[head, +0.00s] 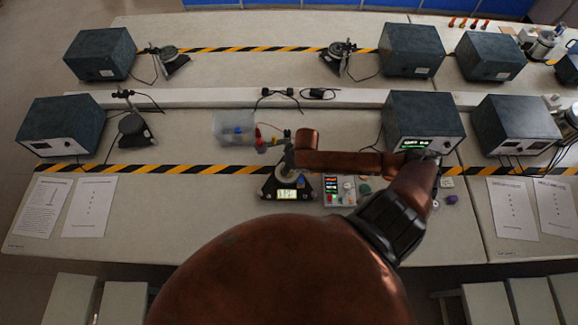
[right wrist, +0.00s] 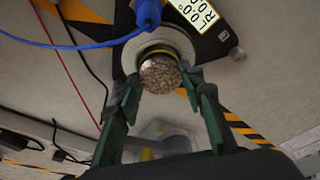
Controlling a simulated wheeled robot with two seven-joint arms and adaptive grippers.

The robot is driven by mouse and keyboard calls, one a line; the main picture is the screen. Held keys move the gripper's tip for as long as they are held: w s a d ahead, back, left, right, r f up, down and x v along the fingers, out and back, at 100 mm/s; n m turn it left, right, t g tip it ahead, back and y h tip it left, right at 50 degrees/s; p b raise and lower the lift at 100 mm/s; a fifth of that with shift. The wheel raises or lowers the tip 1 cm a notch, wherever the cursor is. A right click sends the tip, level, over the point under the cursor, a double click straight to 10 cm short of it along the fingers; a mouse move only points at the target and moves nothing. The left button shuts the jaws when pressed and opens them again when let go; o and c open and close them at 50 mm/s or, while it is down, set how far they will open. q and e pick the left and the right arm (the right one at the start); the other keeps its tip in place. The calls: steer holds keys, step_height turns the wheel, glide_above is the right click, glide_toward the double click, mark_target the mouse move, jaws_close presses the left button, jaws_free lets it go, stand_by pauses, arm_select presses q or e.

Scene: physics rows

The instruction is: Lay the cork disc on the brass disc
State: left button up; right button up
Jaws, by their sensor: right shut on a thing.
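The cork disc (right wrist: 160,75) is speckled brown and sits between the fingertips of my right gripper (right wrist: 158,88) in the right wrist view. The gripper is shut on it. Just behind the cork, a thin brass-coloured rim (right wrist: 181,54) shows inside a pale round plate on a black device; this looks like the brass disc, mostly hidden by the cork. I cannot tell whether the two touch. In the head view, the right gripper (head: 287,160) is small and dark above the black device (head: 287,194) with a lit display. My left gripper is not in view.
A blue plug (right wrist: 147,12) with a blue cable is close to the pale plate. A tray of small coloured parts (head: 340,190) stands right of the device. A clear box (head: 235,128) stands behind left. Grey instrument boxes (head: 423,120) line the bench.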

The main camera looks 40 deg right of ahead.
steer(key=shift+f, duration=0.3)
steer(key=o, duration=0.9)
steer(key=shift+c, duration=0.2)
step_height(320, 180, up, 5)
steer(key=p, duration=0.6)
steer(key=shift+r+p, duration=0.95)
steer(key=shift+r, duration=0.1)
